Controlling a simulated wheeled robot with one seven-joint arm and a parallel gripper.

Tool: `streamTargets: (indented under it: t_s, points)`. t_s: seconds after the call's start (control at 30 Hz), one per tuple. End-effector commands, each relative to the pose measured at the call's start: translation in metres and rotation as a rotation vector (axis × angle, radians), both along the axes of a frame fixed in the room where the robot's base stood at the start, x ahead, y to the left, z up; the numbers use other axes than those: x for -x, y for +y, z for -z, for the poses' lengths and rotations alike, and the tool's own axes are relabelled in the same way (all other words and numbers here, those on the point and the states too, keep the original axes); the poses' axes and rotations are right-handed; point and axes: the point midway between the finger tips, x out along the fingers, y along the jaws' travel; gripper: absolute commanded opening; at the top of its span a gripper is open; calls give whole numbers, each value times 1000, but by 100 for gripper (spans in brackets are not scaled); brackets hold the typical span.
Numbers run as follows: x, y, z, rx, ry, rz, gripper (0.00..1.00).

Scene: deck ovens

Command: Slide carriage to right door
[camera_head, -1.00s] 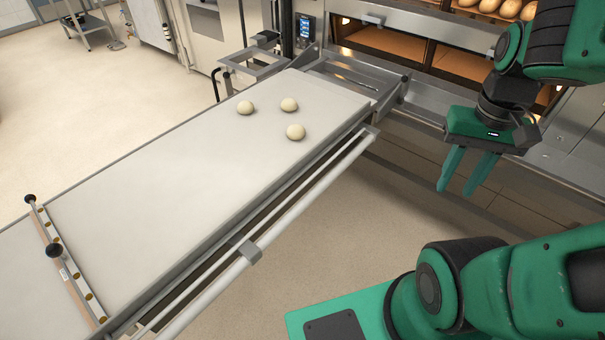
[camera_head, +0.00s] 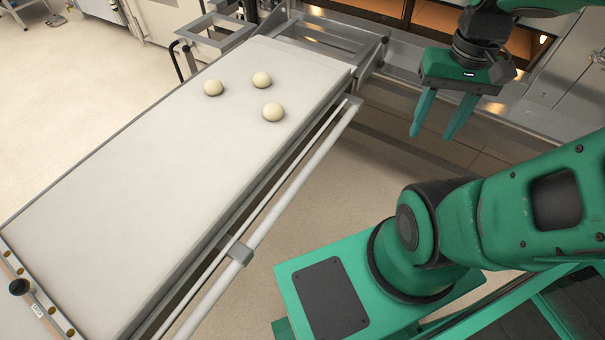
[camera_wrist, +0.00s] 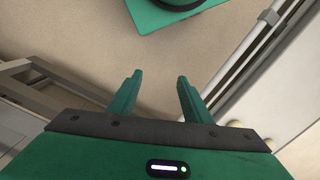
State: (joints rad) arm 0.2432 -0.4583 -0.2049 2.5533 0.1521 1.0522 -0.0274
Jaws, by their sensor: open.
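A long loader with a pale flat belt (camera_head: 150,160) runs from the lower left up towards the ovens; I take it to be the carriage. A round silver bar (camera_head: 290,185) runs along its right side, with a small grey bracket (camera_head: 238,253) on it. My gripper (camera_head: 432,138) is open and empty, pointing down, to the right of the loader's oven end and apart from it. In the wrist view, both fingers of my gripper (camera_wrist: 160,75) stand apart with bare floor between them. The silver bar (camera_wrist: 240,68) shows there on the right.
Three dough balls (camera_head: 262,79) lie on the belt near the oven end. A metal ledge (camera_head: 500,125) runs along the oven front behind my gripper. A lit oven opening (camera_head: 435,20) is at the top. Tan floor (camera_head: 345,180) is clear between the loader and my base.

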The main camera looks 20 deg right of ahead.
Motion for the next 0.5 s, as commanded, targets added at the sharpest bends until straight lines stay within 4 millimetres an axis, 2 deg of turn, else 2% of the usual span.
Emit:
streamTargets:
  t_s: [0.27,0.5]
  points:
    - [-49,-5,33,-87,92,-98,45]
    - [-87,-5,77,-216,143,-180,45]
